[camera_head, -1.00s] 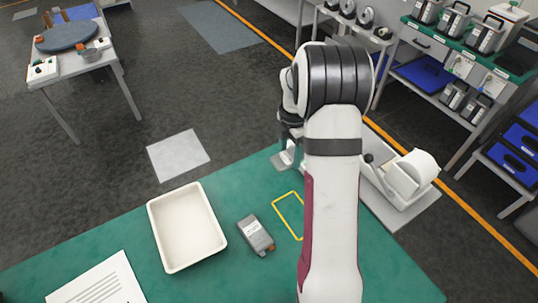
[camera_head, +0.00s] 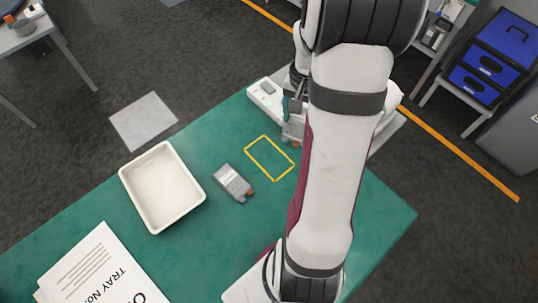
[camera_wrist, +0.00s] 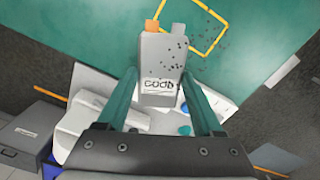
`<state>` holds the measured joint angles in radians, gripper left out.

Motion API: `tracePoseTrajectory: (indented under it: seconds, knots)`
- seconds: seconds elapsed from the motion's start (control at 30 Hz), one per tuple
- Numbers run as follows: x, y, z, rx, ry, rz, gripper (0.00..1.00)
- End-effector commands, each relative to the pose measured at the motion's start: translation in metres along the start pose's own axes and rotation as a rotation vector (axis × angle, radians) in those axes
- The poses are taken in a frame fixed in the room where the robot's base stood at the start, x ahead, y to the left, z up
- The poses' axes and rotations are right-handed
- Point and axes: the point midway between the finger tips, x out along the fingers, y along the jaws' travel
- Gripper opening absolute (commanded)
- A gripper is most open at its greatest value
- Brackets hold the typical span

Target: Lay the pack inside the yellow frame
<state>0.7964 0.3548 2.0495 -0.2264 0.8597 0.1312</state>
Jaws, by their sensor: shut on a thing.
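My gripper (camera_wrist: 161,88) is shut on a grey pack (camera_wrist: 163,62) with a dark-lettered label, speckles and an orange end piece. In the head view, my gripper (camera_head: 293,118) and the grey held pack (camera_head: 292,132) are partly hidden by my arm, near the far edge of the green table. The yellow frame (camera_head: 280,149) is a thin outline on the tabletop, empty, just below and left of the held pack. It also shows at the top of the wrist view (camera_wrist: 217,42), beyond the pack's orange end. The pack appears outside the frame; its exact height is unclear.
A second grey pack (camera_head: 233,182) lies on the green table (camera_head: 225,235), left of the frame. A white tray (camera_head: 127,183) and printed papers (camera_head: 95,268) lie further left. A white device (camera_head: 264,91) stands near the far edge, close to my gripper. Blue drawers (camera_head: 480,72) stand at right.

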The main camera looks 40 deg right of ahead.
Motion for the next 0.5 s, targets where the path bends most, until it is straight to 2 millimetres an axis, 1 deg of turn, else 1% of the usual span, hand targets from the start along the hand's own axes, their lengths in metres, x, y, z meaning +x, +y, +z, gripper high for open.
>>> tracePoseTrajectory:
  seconds: [0.1, 0.17, 0.2, 0.27, 0.3, 0.4, 0.5]
  knots:
    - [0.000, 0.016, 0.010, 0.421, 0.000, 0.000, 0.08]
    - [0.000, 0.023, 0.015, 0.647, 0.000, 0.000, 0.08]
    - [0.000, 0.028, 0.019, 0.799, 0.000, -0.001, 0.08]
    - [0.001, 0.035, 0.025, 1.025, -0.001, -0.001, 0.08]
    - [0.001, 0.040, 0.028, 1.169, 0.000, -0.001, 0.08]
    - [0.001, 0.049, 0.037, 1.498, 0.000, -0.001, 0.08]
    - [0.002, 0.056, 0.044, 1.754, 0.000, -0.001, 0.08]
